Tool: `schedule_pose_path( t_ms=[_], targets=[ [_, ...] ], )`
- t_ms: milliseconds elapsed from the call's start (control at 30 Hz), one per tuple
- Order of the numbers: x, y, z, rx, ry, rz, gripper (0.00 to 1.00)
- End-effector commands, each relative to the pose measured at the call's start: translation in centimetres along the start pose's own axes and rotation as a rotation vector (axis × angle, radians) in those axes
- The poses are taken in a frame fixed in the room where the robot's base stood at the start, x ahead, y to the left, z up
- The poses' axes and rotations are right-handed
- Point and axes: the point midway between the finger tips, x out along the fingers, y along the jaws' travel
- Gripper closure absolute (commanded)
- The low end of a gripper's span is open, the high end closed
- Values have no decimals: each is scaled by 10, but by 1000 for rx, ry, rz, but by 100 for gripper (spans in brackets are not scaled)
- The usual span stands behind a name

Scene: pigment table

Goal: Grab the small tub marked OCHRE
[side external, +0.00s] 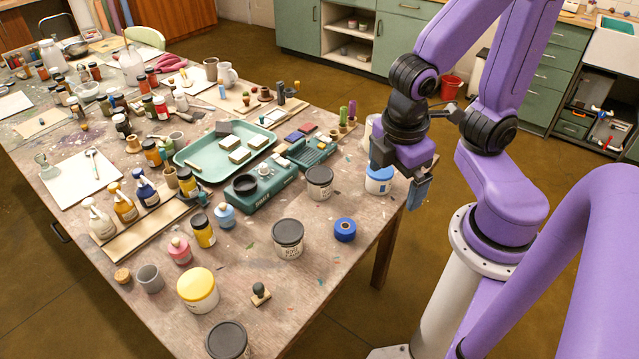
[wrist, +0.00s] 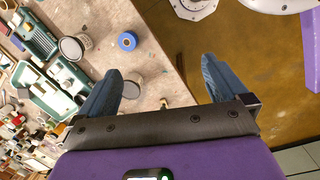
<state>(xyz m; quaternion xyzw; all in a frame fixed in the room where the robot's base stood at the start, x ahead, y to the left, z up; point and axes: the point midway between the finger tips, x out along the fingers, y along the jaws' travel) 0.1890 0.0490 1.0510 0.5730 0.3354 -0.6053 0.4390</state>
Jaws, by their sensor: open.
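Several small tubs stand on the paint-stained table (side external: 265,262) in the side external view. One has a yellow lid (side external: 197,283); its label is not readable, so I cannot tell whether it says OCHRE. Dark-lidded tubs stand at the middle (side external: 288,240), behind it (side external: 319,184) and at the front edge (side external: 228,340). A blue-lidded white tub (side external: 378,182) stands near the right edge, beside my gripper (side external: 416,195). My gripper is open and empty, above the table's right edge. In the wrist view my blue fingers (wrist: 160,66) are spread apart with no tub between them.
A blue tape roll (side external: 345,229) and a dark-knobbed stamp (side external: 260,292) lie near the tubs. A teal tray (side external: 200,160) and teal scale-like device (side external: 270,188) stand behind. Bottles and jars crowd the left. The front right tabletop has free room.

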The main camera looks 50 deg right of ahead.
Motion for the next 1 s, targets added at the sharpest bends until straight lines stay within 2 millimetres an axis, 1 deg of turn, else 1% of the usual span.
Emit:
schedule_pose_path(
  t_ms=[33,100,300,500,667,800,1000],
  targets=[
    [9,8,-4,-29,-61,35,0],
    [20,20,-8,-72,-140,88,0],
    [50,53,-22,-215,-347,231,0],
    [79,82,-38,-383,-535,358,0],
    [104,101,-52,-536,-670,446,0],
    [128,114,-65,-683,-774,513,0],
    [158,124,-77,-857,-870,573,0]
  ],
)
